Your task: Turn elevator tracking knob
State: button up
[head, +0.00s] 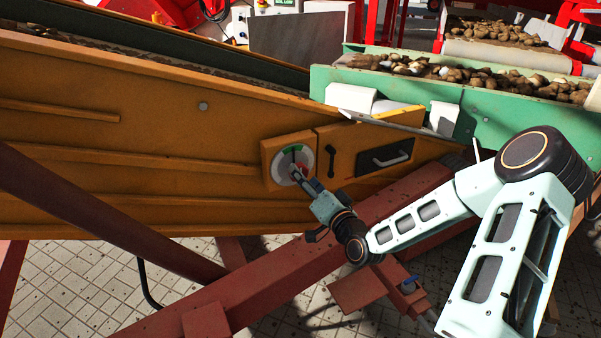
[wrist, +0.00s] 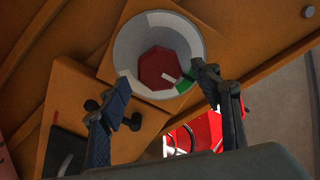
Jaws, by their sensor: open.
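The elevator tracking knob (wrist: 160,68) is dark red and faceted, with a white pointer mark. It sits in the middle of a round grey-white dial (wrist: 128,48) with a green segment, on the orange side panel. In the head view the dial (head: 284,160) is on a square orange plate, and my gripper partly hides the knob. My gripper (head: 298,176) reaches the dial from the lower right. In the wrist view my gripper (wrist: 160,88) is open, its two blue-padded fingers apart at the dial's lower edge. Nothing is between the pads. I cannot tell whether a fingertip touches the dial.
Right of the dial, an orange box carries a black handle (head: 331,161) and a dark recess with a grey handle (head: 390,160). A dark red beam (head: 270,265) runs diagonally below. A green conveyor (head: 480,108) with potatoes is at upper right.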

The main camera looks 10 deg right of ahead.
jog(key=v, duration=0.8)
